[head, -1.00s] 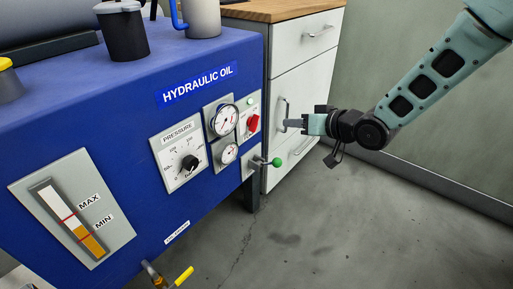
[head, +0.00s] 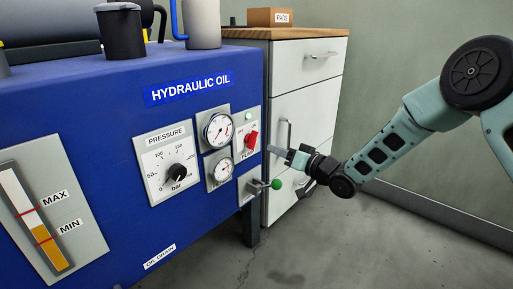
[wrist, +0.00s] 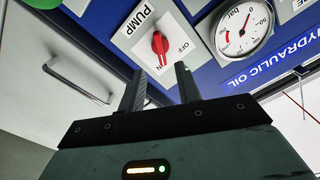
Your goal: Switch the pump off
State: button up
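The pump switch (head: 252,140) is a red rotary knob on a white plate at the right end of the blue hydraulic oil unit. In the wrist view the red knob (wrist: 160,43) lies just beyond the fingertips, with OFF and ON labels beside it. Its long axis runs toward the ON label. My gripper (head: 273,150) is right of the switch in the head view, pointing at the panel and apart from the knob. In the wrist view my gripper (wrist: 160,78) has its two fingers spread with nothing between them.
A green light (head: 249,116) sits above the switch. A green-knobbed lever (head: 276,184) projects below it. Gauges (head: 218,130) and a pressure dial (head: 177,173) are to the left. A white drawer cabinet (head: 303,105) with handles stands behind my gripper. Floor on the right is clear.

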aim_at(255, 141)
jog(key=b+x, duration=0.2)
jog(key=x, duration=0.5)
jog(key=shift+w+a+f, duration=0.1)
jog(key=shift+w+a, duration=0.15)
jog(key=shift+a, duration=0.1)
jog(key=shift+w+a+b, duration=0.35)
jog(key=shift+w+a, duration=0.1)
jog(key=shift+a, duration=0.15)
jog(key=shift+c, duration=0.3)
jog(key=c, duration=0.5)
